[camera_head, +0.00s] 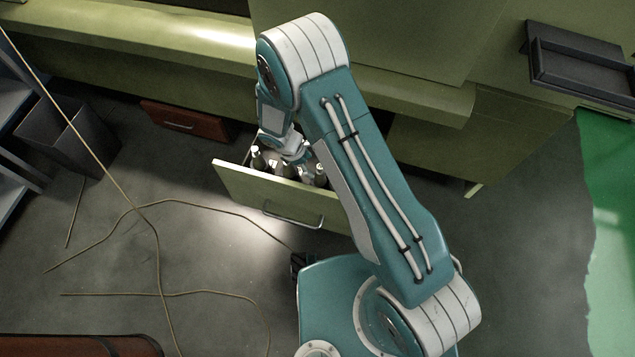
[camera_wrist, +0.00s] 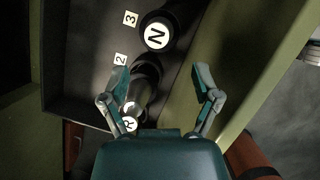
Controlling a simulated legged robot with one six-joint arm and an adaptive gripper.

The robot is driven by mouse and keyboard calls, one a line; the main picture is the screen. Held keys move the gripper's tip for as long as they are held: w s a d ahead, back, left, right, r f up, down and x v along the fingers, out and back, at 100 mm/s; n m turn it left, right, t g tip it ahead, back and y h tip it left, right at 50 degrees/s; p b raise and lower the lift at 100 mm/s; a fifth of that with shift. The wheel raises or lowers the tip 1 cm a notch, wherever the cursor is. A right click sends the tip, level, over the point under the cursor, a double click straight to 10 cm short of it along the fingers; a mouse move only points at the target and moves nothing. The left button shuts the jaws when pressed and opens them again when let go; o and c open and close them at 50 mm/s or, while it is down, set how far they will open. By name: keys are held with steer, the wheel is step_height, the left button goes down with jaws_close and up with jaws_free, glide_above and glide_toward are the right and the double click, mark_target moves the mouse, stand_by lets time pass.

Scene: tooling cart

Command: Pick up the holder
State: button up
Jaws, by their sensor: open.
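In the wrist view, a dark round holder with a white cap marked N (camera_wrist: 157,35) stands in the drawer beside a plate numbered 3. A second dark holder (camera_wrist: 142,88), with a white cap marked R, is beside the plate numbered 2. It is partly hidden by my left finger and the gripper body. My gripper (camera_wrist: 162,78) is open, its fingers apart above the drawer, with nothing held between them.
The drawer's green front wall (camera_wrist: 262,75) runs along the right of the wrist view. In the head view, a dark bin (camera_head: 68,138) and a red drawer box (camera_head: 185,122) stand at left. Cables (camera_head: 150,205) lie across the floor. A grey tray (camera_head: 580,65) is at upper right.

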mark_target(320, 180)
steer(key=d+f, duration=0.3)
steer(key=f, duration=0.1)
steer(key=shift+w+d, duration=0.15)
steer(key=shift+d, duration=0.25)
steer(key=shift+f, duration=0.2)
steer(key=shift+a+f, duration=0.1)
steer(key=shift+a, duration=0.35)
steer(key=shift+c, duration=0.6)
steer(key=shift+d, duration=0.2)
jaws_close()
steer(key=shift+d, duration=0.15)
